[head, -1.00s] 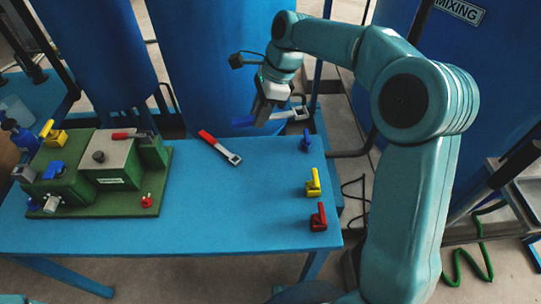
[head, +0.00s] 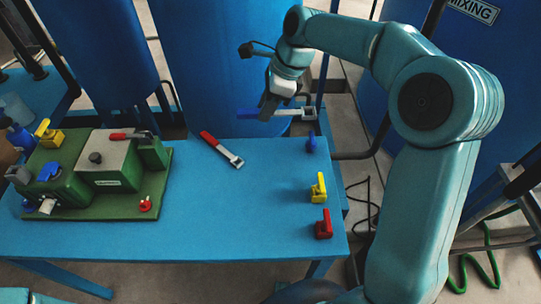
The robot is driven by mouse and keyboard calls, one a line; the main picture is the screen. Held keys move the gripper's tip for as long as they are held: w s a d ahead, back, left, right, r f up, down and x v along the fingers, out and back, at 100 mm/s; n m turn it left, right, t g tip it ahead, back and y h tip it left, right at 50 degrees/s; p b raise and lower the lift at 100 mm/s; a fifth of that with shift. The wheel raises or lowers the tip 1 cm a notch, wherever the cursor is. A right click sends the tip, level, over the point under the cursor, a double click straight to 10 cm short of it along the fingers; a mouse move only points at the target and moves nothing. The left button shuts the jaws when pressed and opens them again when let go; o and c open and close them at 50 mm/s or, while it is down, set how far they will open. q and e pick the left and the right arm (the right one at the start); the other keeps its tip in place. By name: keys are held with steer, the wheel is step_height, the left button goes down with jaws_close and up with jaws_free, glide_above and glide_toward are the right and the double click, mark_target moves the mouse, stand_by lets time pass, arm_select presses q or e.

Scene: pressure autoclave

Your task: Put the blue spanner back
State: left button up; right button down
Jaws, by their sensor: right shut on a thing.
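The blue spanner (head: 290,112), with a blue handle and a pale metal shaft and head, is in my right gripper (head: 268,107). The gripper is shut on it near the inner end of the blue handle. The spanner lies nearly level in the picture, head to the right, seen against the blue tank at the table's far edge; its height above the table is hard to tell. A red-handled spanner (head: 221,149) lies on the blue table (head: 240,210). My left gripper is not in view.
A blue (head: 311,143), a yellow (head: 319,188) and a red lock-like piece (head: 323,225) stand along the table's right edge. A green autoclave unit (head: 65,190) fills the left end. The middle of the table is clear. A large blue tank (head: 205,60) stands behind.

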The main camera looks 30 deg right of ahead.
steer(key=shift+f+b, duration=1.45)
steer(key=shift+f, duration=6.9)
steer(key=shift+w, duration=0.1)
steer(key=shift+f, duration=0.6)
steer(key=c, duration=0.9)
jaws_free()
steer(key=shift+c, duration=0.2)
